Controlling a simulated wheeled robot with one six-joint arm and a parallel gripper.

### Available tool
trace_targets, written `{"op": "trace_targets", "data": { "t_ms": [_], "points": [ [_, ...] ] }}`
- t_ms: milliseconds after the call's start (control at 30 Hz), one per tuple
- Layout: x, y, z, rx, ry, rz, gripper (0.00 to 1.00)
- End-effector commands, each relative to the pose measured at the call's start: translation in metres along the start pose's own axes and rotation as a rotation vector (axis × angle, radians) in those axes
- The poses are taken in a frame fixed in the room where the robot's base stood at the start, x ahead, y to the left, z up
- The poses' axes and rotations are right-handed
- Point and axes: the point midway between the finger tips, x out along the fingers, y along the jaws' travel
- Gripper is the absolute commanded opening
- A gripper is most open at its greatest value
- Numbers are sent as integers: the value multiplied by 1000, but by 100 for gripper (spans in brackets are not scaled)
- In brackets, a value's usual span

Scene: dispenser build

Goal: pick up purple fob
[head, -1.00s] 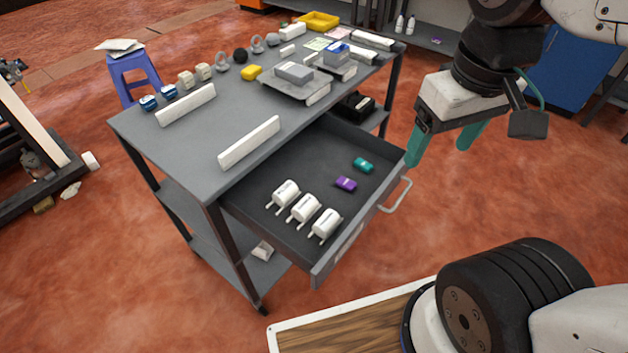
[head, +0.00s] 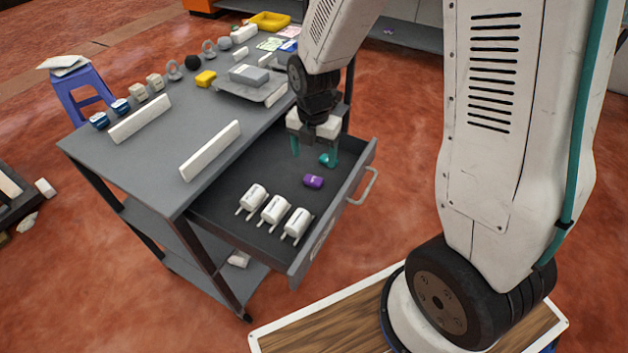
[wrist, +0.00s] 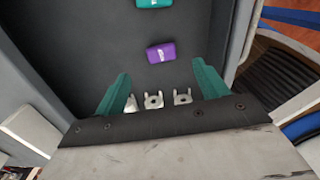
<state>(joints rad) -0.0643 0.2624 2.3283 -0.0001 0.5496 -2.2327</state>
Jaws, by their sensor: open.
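The purple fob (head: 313,181) lies in the open drawer, between the teal fob (head: 325,160) and the white plug-like pieces. My gripper (head: 313,156) is over the drawer, pointing down, with its teal fingers spread and nothing between them. In the head view a finger overlaps the teal fob. In the wrist view the purple fob (wrist: 160,52) shows just beyond the fingertips (wrist: 161,70), roughly centred between them. The teal fob (wrist: 153,3) is cut off by the top edge there. I cannot tell the exact height above the drawer floor.
The drawer (head: 222,205) hangs out of a grey cart (head: 140,160) and has raised walls and a front handle (head: 364,187). White bars (head: 210,150) and a grey tray lie on the cart top.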

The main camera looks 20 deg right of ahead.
Motion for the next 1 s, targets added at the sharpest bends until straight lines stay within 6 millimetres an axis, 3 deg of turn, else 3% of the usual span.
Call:
{"op": "trace_targets", "data": {
  "t_ms": [500, 833, 867, 1000],
  "points": [
    [67, -2, -6, -7, 3, -4, 73],
    [76, -2, -5, -7, 1, -1, 73],
    [76, -2, -5, -7, 1, -1, 70],
    [76, -2, -5, -7, 1, -1, 31]
  ]
}}
